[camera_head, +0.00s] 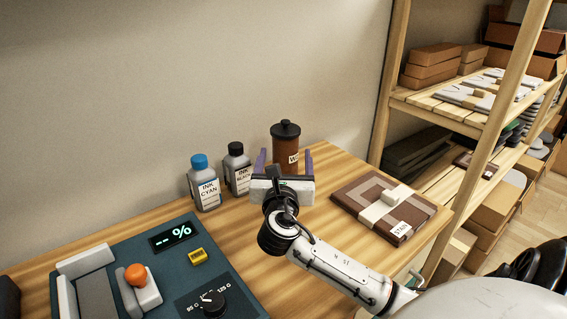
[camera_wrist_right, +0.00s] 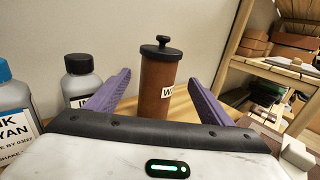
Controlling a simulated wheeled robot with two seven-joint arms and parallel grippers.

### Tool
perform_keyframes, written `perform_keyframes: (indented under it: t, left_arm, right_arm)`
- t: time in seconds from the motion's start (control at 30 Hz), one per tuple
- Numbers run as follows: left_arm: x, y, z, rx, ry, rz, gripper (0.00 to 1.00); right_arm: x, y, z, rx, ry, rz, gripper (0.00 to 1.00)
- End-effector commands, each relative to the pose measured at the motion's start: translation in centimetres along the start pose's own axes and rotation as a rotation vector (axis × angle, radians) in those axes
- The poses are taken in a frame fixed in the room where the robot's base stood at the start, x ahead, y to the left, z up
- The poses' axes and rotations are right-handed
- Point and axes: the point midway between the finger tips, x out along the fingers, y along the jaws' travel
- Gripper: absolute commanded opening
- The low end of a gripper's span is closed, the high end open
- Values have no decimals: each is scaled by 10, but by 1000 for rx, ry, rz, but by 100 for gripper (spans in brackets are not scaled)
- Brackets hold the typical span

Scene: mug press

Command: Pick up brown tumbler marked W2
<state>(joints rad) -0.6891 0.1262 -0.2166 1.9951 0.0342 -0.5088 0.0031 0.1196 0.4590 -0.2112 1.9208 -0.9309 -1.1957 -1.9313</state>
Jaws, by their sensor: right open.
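My right gripper (camera_head: 283,160) is open just in front of the tumbler. In the right wrist view the tumbler (camera_wrist_right: 157,85) stands beyond and between the two purple fingers (camera_wrist_right: 160,90), with nothing held. The lower part of the tumbler is hidden behind the gripper. My left gripper is not in view.
A cyan ink bottle (camera_head: 204,185) and a black ink bottle (camera_head: 237,170) stand left of the tumbler, the black one close to the left finger. A brown flat box (camera_head: 350,198) with a pale band lies to the right. A blue-grey press (camera_head: 165,280) is at front left.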

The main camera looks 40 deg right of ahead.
Motion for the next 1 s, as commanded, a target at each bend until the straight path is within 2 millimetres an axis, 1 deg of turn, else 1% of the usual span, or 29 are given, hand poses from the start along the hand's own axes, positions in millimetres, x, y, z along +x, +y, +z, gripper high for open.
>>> perform_keyframes:
  t: [0.03,0.1,0.27,0.5,0.6,0.7,0.87,0.9,0.97,1.0]
  left_arm:
    - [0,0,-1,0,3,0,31]
    - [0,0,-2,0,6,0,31]
    - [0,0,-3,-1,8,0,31]
    - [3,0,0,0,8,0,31]
    - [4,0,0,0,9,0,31]
    - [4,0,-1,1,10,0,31]
    - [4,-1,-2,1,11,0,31]
    - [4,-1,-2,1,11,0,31]
    - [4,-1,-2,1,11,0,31]
    - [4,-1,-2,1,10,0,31]
  right_arm:
    - [8,0,1,-1,-2,-1,75]
    - [17,0,1,-2,-2,-1,75]
    - [28,0,1,0,-1,0,75]
    - [62,2,4,0,-1,-1,75]
    - [72,2,4,0,-1,-1,75]
    - [76,2,4,0,0,1,75]
    - [76,2,4,0,0,1,75]
    - [76,2,4,0,0,1,73]
    - [76,2,4,0,0,1,63]
    - [76,2,4,0,0,1,56]
